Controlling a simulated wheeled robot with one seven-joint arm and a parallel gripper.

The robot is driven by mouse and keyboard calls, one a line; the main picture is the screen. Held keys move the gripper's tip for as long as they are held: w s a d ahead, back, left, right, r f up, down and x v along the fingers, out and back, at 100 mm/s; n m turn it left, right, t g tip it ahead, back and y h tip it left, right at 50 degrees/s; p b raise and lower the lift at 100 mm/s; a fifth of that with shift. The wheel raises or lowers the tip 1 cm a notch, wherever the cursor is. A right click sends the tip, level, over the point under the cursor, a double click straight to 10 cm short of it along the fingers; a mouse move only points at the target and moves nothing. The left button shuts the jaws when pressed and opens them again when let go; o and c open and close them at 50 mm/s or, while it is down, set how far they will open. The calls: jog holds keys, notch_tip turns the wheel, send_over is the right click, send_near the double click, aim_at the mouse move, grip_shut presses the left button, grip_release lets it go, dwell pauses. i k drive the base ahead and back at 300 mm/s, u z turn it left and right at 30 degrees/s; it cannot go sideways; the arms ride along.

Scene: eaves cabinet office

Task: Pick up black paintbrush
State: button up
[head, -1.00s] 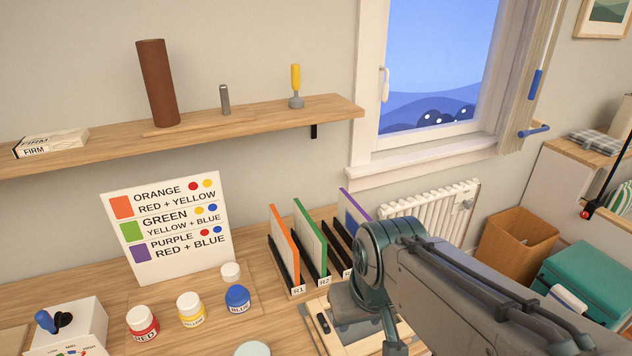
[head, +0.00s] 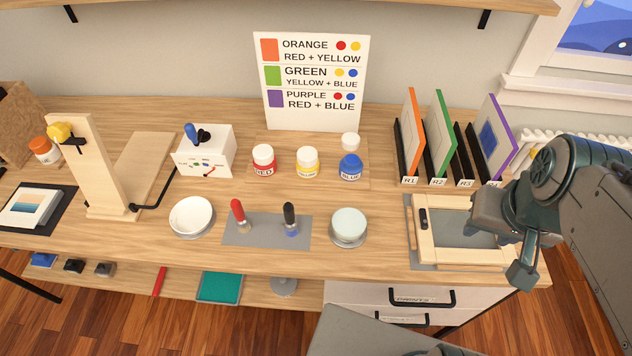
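The black paintbrush (head: 290,218) stands upright on a grey mat (head: 262,238) near the front middle of the table, with its black handle up and a blue tip at the bottom. A red-handled brush (head: 239,213) stands to its left on the same mat. My gripper (head: 522,274) is at the right, over the right end of the wooden frame and well apart from the paintbrush. Its fingers are partly hidden by the angle, so I cannot tell if they are open. I see nothing held in it.
A white bowl (head: 191,215) and a pale green round dish (head: 348,225) flank the mat. Paint jars (head: 307,162) stand behind it, with a control box (head: 205,150) to their left. A wooden frame (head: 425,232) lies at right, with upright coloured panels (head: 438,135) behind it.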

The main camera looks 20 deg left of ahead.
aim_at(290, 224)
jog(key=u, duration=1.55)
